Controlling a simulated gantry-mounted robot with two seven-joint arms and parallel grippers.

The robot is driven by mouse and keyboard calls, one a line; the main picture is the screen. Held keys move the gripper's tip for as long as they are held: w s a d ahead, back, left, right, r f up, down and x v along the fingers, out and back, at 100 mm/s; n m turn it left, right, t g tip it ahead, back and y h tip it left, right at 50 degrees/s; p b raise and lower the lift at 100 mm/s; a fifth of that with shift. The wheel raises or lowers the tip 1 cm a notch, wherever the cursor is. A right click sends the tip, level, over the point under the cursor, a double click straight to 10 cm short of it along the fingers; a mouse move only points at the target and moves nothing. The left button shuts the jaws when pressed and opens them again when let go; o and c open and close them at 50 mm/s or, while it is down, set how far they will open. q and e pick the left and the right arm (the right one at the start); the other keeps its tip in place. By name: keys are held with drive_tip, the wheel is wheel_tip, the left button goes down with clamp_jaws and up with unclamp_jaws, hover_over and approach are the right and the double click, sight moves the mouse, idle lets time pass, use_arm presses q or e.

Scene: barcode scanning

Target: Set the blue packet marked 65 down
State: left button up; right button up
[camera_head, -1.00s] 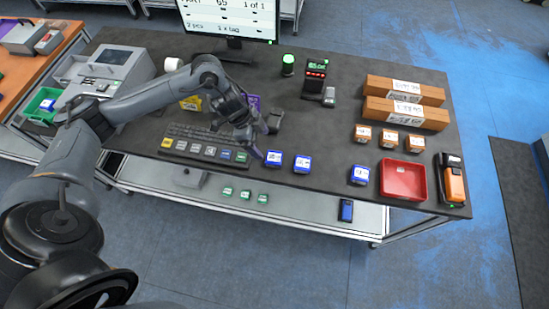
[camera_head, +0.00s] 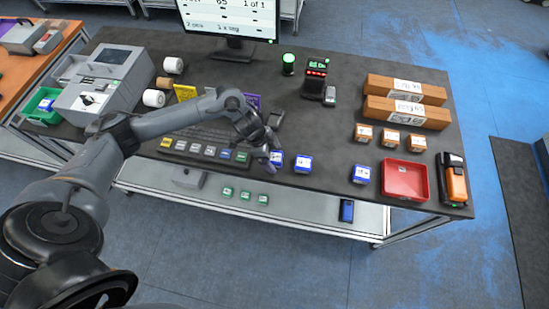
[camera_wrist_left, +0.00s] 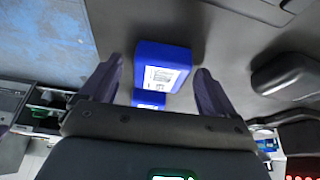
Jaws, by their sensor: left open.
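Three blue packets lie on the dark table in the head view: the left one (camera_head: 278,159), one just right of it (camera_head: 303,164), and one (camera_head: 361,174) by the red tray. Their marks are too small to read, so I cannot tell which is 65. My left gripper (camera_head: 271,157) is open at the left packet and partly hides it. In the left wrist view, a blue packet with a white label (camera_wrist_left: 163,67) shows between the spread fingers (camera_wrist_left: 159,70), with gaps on both sides. A second blue packet (camera_wrist_left: 148,98) shows partly behind it. My right gripper is not in view.
A red tray (camera_head: 405,181) and an orange handheld device (camera_head: 455,181) are at the right. Brown boxes (camera_head: 407,88) lie behind. A keyboard (camera_head: 205,149) is left of the packets, and a monitor (camera_head: 228,18) stands at the back.

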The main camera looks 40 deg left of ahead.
use_arm(q)
drive_tip(key=c, duration=1.3)
drive_tip(key=shift+c, duration=0.2)
